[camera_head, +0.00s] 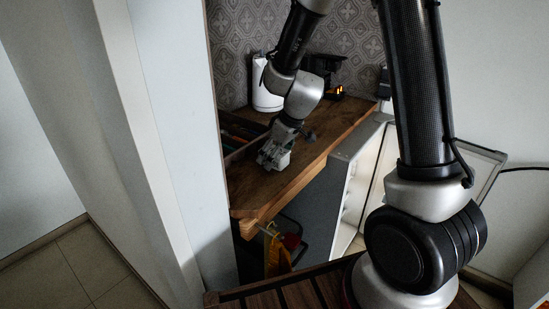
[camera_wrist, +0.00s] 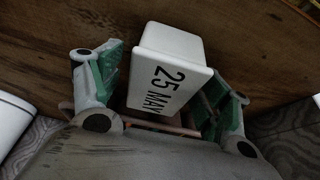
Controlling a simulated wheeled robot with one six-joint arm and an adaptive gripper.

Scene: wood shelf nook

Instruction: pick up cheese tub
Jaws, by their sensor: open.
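The cheese tub is a small white box with dark lettering "25 MAY" on its face. In the wrist view the tub (camera_wrist: 172,78) stands between the two green-padded fingers of my gripper (camera_wrist: 166,82). The fingers are open, one on each side of it; I cannot tell whether either pad touches it. In the head view my gripper (camera_head: 274,157) is low over the wooden counter, and a small white part of the tub (camera_head: 284,161) shows by the fingers, the rest hidden.
The wooden counter (camera_head: 310,158) has bare room right of my gripper. A dark open box (camera_head: 238,128) lies left of it. A white kettle (camera_head: 264,90) and a black appliance (camera_head: 326,72) stand at the back. A lit white cabinet (camera_head: 372,165) is open at right.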

